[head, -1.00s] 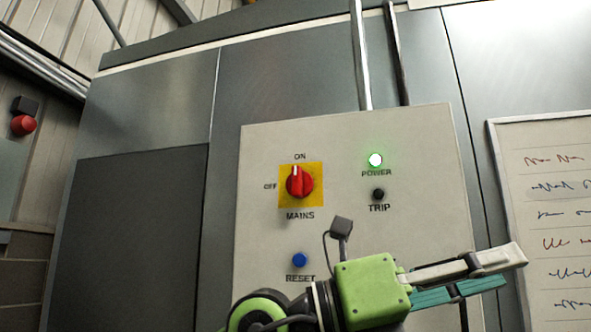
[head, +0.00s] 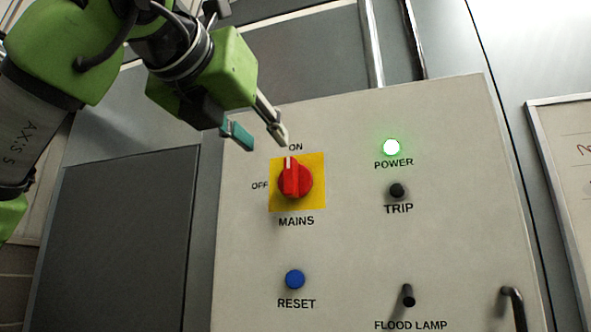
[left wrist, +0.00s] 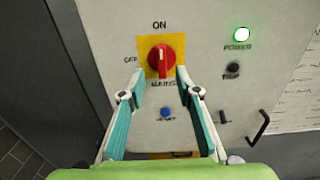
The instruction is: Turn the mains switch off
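The mains switch (head: 295,179) is a red rotary knob on a yellow plate (head: 316,198), on a pale panel. Its white mark points up to ON; OFF is lettered to its left. In the left wrist view the red knob (left wrist: 161,61) is upright, ahead of and between the fingertips. My left gripper (head: 257,134) comes in from the upper left and stands in front of the panel, just above and left of the knob. Its fingers, with teal pads, are apart in the left wrist view (left wrist: 160,76), with nothing held. Contact with the knob is not seen. My right gripper is not in view.
The green power lamp (head: 391,147) is lit. A black trip indicator (head: 397,190), a blue reset button (head: 294,279) and a flood lamp toggle (head: 408,296) are on the same panel. A dark handle (head: 514,308) sticks out at the lower right. A whiteboard (head: 566,180) hangs farther right.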

